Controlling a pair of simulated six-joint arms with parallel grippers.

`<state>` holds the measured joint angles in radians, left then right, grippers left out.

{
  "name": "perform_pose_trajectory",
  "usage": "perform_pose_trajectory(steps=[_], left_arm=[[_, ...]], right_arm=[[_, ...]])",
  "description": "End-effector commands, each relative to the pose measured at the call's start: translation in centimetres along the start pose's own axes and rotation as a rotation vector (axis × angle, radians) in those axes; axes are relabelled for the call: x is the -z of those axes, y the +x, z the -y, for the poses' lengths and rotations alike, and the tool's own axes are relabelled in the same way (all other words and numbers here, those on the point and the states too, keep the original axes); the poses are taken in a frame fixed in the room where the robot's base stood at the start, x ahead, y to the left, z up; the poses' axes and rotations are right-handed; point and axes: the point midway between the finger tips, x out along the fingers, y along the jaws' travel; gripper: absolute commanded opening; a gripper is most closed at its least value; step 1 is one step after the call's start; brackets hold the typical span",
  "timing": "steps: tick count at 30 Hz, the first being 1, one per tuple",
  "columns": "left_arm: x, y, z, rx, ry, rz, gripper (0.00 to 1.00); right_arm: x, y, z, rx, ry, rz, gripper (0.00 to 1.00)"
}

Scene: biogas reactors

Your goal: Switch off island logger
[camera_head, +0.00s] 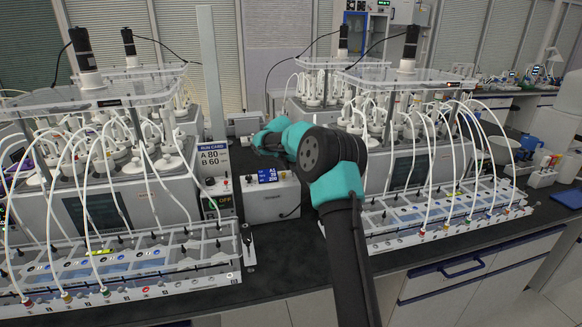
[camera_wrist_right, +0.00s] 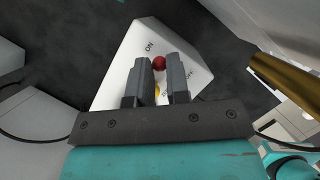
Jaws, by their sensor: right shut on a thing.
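In the right wrist view, a white switch box (camera_wrist_right: 133,66) with the word ON and a second, partly hidden label carries a small red knob (camera_wrist_right: 159,62). My right gripper (camera_wrist_right: 162,72) has its two dark fingers on either side of this knob, shut on it. A bit of yellow shows between the fingers lower down. In the head view, my right gripper (camera_head: 262,141) reaches to the back of the bench between the two reactor rigs, near a white box (camera_head: 243,123). Its fingertips are hard to make out there. My left gripper is not in view.
Reactor rigs with many tubes stand at left (camera_head: 90,200) and right (camera_head: 440,150).

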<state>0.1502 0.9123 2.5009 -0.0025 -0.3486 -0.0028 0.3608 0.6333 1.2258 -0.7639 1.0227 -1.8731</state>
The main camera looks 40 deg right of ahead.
Motion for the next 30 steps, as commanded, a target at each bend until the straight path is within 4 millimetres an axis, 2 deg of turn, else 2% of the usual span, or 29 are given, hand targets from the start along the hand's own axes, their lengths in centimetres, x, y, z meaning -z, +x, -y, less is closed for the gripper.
perform_pose_trajectory(steps=[30], left_arm=[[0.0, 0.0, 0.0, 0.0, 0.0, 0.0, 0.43]], right_arm=[[0.8, -0.5, 1.4, -0.238, 0.103, 0.256, 0.0]])
